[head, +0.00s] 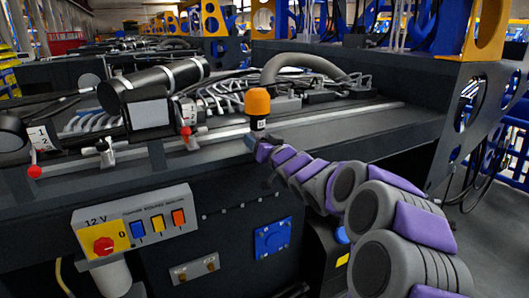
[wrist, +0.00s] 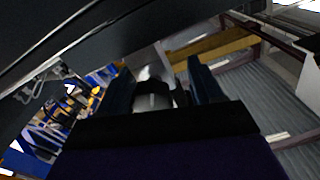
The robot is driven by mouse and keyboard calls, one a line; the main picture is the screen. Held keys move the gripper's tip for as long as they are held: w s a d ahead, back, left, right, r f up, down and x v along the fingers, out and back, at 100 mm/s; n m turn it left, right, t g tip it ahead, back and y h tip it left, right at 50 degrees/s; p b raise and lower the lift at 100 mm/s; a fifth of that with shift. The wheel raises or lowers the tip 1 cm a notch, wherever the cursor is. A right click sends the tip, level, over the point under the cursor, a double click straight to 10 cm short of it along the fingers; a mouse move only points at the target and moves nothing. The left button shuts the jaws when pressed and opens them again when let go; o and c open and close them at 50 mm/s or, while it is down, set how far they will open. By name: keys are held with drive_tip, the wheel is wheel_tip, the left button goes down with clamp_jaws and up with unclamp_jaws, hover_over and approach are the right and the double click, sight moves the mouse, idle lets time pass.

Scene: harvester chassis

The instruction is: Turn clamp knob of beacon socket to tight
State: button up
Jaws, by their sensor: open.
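The orange beacon (head: 257,101) stands upright on a short dark stem with a white label (head: 261,124), at the front edge of the chassis in the head view. My gripper (head: 251,146) is just below the beacon's base, close to the front rail. The socket and its clamp knob are too small and covered to make out in the head view. In the wrist view my gripper (wrist: 160,72) has its two dark fingers apart. A grey and dark rounded piece (wrist: 153,97) shows between them; I cannot tell whether it is the clamp knob or whether the fingers touch it.
A control box (head: 140,225) with a red rotary switch (head: 103,245) hangs on the chassis front at left. Red-tipped levers (head: 35,171) line the rail. Cables and a thick grey hose (head: 300,62) lie behind the beacon. Open floor (head: 490,245) is at right.

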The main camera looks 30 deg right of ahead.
drive_tip(key=shift+w+a+f, duration=0.2)
drive_tip(key=shift+f, duration=0.1)
drive_tip(key=s, duration=0.2)
drive_tip(key=s+d+r, duration=0.1)
drive_tip(key=shift+d, duration=0.1)
drive_tip(key=shift+d+f, duration=0.35)
drive_tip(key=shift+f, duration=0.1)
drive_tip(key=s+b, duration=0.2)
drive_tip(key=s, duration=1.5)
drive_tip(key=shift+s+r, duration=0.3)
drive_tip(key=shift+s, duration=0.1)
drive_tip(key=shift+d, duration=0.3)
